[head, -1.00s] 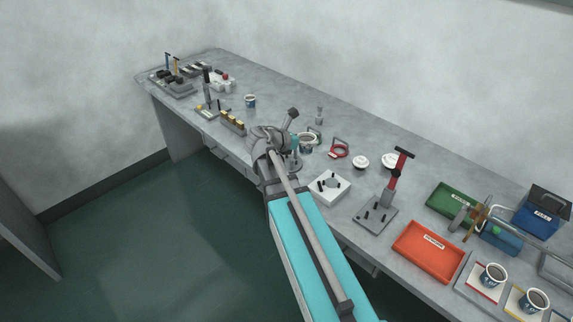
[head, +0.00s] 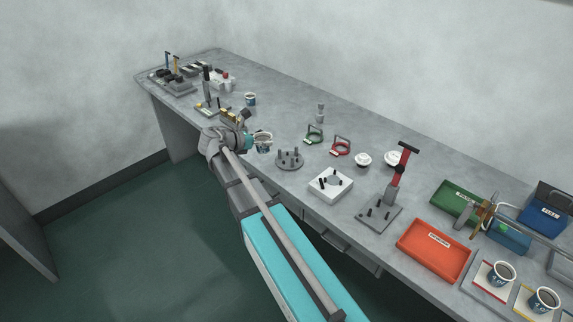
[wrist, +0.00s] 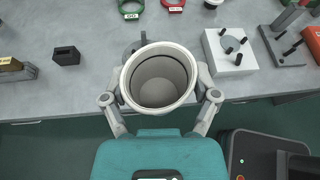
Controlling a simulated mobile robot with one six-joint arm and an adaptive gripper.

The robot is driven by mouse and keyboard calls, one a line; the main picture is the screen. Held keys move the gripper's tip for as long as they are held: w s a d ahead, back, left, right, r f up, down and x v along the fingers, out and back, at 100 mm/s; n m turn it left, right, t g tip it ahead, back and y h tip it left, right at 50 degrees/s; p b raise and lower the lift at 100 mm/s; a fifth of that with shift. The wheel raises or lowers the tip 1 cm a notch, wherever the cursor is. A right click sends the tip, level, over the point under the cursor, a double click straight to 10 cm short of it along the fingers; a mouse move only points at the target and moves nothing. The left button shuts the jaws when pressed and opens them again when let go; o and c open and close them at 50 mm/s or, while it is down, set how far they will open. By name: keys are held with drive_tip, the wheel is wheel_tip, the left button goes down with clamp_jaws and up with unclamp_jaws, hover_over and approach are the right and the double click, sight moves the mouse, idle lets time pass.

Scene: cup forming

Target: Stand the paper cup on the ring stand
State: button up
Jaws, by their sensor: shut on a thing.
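The paper cup (head: 263,144) is in my gripper (head: 249,141), upright with its mouth up, near the front edge of the bench in the head view. In the wrist view, the cup (wrist: 158,80) sits between the two fingers of my gripper (wrist: 160,98), which are shut on its sides. The cup looks empty inside. A grey round base with upright posts (head: 289,159), perhaps the ring stand, is just right of the cup in the head view. In the wrist view it is mostly hidden behind the cup.
A white block with black pegs (head: 331,184) is right of the grey base. Green (head: 314,136) and red (head: 341,147) ring tools lie behind. A small dark block (wrist: 66,56) is on the left in the wrist view. Bare bench lies between it and the cup.

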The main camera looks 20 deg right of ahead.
sight(290, 152)
idle(0.4)
drive_tip(key=w+d+f+b, duration=0.1)
drive_tip(key=d+f+b, duration=0.2)
drive_tip(key=d, duration=0.1)
drive_tip(key=w+d+f+b, duration=0.2)
drive_tip(key=d+f+b, duration=0.1)
drive_tip(key=d, duration=0.1)
drive_tip(key=w+d+f+b, duration=0.2)
drive_tip(key=d+f+b, duration=0.1)
drive_tip(key=d, duration=0.1)
drive_tip(key=shift+w, duration=0.1)
idle(0.4)
drive_tip(key=shift+w+d+f+b, duration=0.2)
drive_tip(key=shift+d+f+b, duration=0.25)
drive_tip(key=shift+f+b, duration=0.3)
drive_tip(key=shift+a+f+b, duration=0.1)
drive_tip(key=shift+f+b, duration=1.15)
drive_tip(key=shift+f, duration=0.05)
drive_tip(key=shift+s+f+b, duration=0.1)
drive_tip(key=shift+f+b, duration=0.15)
drive_tip(key=shift+b, duration=0.1)
